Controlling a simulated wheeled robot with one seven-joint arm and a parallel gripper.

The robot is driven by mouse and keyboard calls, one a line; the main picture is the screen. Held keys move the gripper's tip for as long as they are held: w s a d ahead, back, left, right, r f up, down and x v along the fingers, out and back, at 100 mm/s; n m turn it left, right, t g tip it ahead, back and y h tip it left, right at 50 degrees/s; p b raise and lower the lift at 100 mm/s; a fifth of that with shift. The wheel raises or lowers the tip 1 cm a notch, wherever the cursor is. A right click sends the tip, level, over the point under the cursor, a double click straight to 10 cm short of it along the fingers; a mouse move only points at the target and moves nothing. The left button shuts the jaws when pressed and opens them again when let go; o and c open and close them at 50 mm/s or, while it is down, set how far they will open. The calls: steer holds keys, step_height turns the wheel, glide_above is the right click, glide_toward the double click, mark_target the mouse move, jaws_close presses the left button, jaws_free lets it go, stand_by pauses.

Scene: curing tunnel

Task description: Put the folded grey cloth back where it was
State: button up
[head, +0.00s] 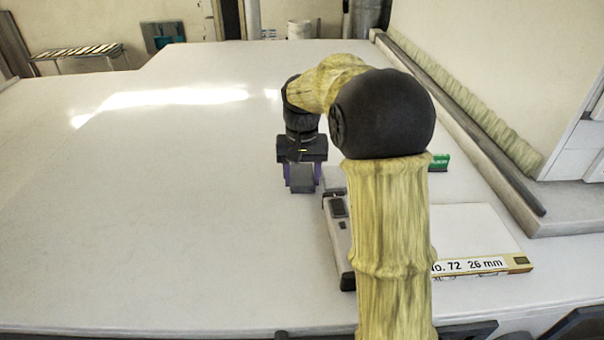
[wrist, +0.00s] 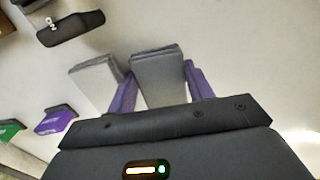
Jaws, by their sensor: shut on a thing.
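In the wrist view the folded grey cloth (wrist: 160,78) is between the two purple fingers of my gripper (wrist: 158,82). The gripper is shut on it. In the head view my gripper (head: 302,178) hangs fingers down over the white table, with the grey cloth (head: 302,184) showing between the fingers. I cannot tell whether the cloth's lower edge touches the table. A second grey block-like thing (wrist: 93,78) is just left of the gripper in the wrist view, partly hidden by the left finger.
A purple box (wrist: 54,121) and a green box (wrist: 10,130) stand at the left in the wrist view. The green box (head: 439,162) also shows behind my arm. A grey device (head: 340,238) and a labelled white board (head: 480,232) lie at right. The table's left (head: 130,210) is clear.

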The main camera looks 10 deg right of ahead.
mark_target(302, 178)
steer(key=shift+f, duration=0.2)
steer(key=shift+f, duration=0.2)
steer(key=o, duration=0.6)
steer(key=shift+r, duration=0.1)
step_height(302, 178, up, 12)
steer(key=b, duration=0.1)
steer(key=shift+b, duration=0.4)
steer(key=shift+r, duration=0.1)
